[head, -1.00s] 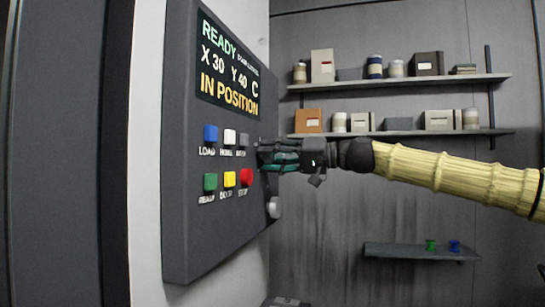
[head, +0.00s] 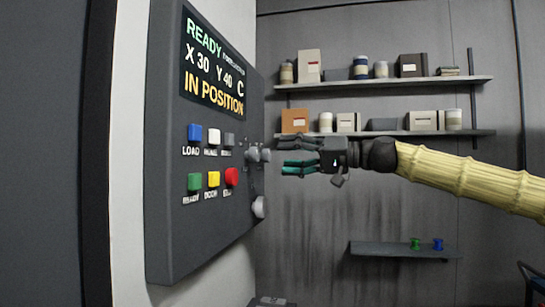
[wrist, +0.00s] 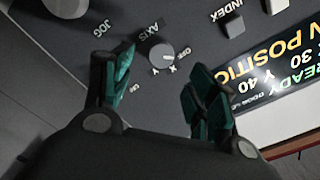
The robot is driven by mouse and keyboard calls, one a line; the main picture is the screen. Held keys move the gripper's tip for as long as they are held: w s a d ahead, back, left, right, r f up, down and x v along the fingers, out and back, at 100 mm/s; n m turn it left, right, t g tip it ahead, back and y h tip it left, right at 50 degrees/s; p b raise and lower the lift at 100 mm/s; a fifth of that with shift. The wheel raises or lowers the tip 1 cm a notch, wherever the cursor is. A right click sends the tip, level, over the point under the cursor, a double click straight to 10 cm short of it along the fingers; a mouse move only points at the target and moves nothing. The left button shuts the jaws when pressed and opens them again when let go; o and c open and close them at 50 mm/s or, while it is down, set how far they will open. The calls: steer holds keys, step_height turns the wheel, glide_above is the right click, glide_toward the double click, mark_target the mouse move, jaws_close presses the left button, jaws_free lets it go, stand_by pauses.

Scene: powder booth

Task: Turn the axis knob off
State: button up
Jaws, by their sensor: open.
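The axis knob (head: 258,154) is a grey round knob on the right part of the dark control panel (head: 200,240). The wrist view shows the axis knob (wrist: 161,56) with AXIS, X and Y lettering around it and a pale mark on its face. The exact mark it points at is hard to read. My gripper (head: 282,154) is open and empty, to the right of the knob and apart from it. In the wrist view my gripper (wrist: 162,85) has its teal-padded fingers spread, with the knob showing beyond the gap between them.
A JOG knob (head: 259,207) sits below the axis knob. Several coloured buttons, with a red one (head: 231,177) nearest the knobs, lie to the left under the screen (head: 213,70). Shelves (head: 400,133) with boxes and jars are on the back wall.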

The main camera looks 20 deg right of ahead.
steer(key=shift+v, duration=1.8)
